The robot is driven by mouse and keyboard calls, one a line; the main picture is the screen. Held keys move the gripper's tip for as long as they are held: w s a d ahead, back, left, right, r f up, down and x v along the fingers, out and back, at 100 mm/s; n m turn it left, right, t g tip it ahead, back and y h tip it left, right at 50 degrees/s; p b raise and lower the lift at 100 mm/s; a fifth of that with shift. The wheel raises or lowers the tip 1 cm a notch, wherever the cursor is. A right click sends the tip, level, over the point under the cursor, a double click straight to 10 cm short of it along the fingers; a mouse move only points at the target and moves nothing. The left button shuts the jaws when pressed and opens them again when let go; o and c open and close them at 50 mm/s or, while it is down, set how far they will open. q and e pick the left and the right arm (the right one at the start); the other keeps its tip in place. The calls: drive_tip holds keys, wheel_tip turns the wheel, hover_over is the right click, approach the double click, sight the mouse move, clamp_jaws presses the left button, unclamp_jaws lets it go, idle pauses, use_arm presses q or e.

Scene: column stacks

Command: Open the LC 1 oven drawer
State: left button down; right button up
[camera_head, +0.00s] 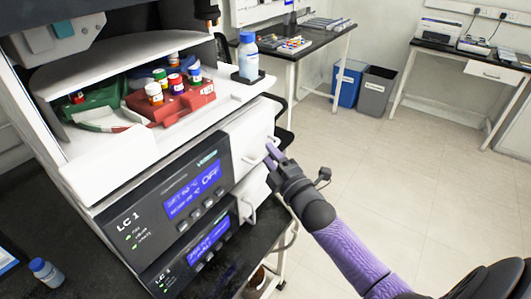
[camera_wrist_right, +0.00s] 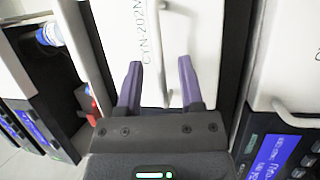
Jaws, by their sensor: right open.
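Two stacked oven units, both marked LC 1, stand at the left in the head view: an upper one (camera_head: 180,200) and a lower one (camera_head: 205,250), each with a blue display. The upper white drawer (camera_head: 247,140) has a bar handle (camera_head: 275,141); it looks shut. A second handle (camera_head: 249,211) is on the white drawer below. My right gripper (camera_head: 273,157) is at the upper drawer's front. In the right wrist view its open fingers (camera_wrist_right: 160,85) straddle a pale bar handle (camera_wrist_right: 164,62) on a white panel (camera_wrist_right: 115,28); contact cannot be told.
A blue-capped bottle (camera_head: 248,58) and a red rack (camera_head: 178,101) of small vials stand on the shelf above the ovens. Another handle (camera_wrist_right: 298,119) shows beside my gripper in the wrist view. The floor (camera_head: 400,165) to the right is clear.

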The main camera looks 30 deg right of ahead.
drive_tip(key=shift+w+r, duration=0.15)
drive_tip(key=shift+w, duration=0.8)
clamp_jaws()
idle(0.7)
